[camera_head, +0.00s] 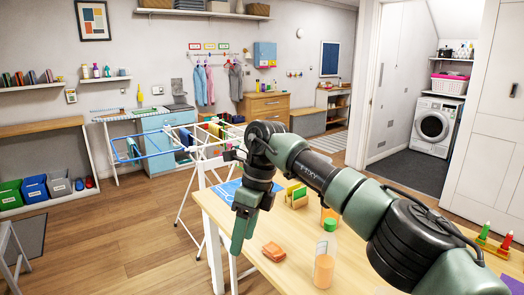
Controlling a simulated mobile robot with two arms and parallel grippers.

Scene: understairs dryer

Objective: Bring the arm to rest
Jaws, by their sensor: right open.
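My right arm (328,180) reaches in from the lower right, over a light wooden table (290,281). My right gripper (240,238) hangs pointing down near the table's left edge, above or beside a blue mat (226,190). It is open, and I see nothing held in it. Its fingers overlap in this view, so the gap between them is hidden. Whether the fingertips touch the table cannot be told. My left gripper is not in view.
Near the gripper on the table are an orange stack (273,251), a green-capped bottle (324,262) and a wooden holder with cards (296,194). A white drying rack (190,200) stands behind. The wooden floor (110,235) at left is largely clear.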

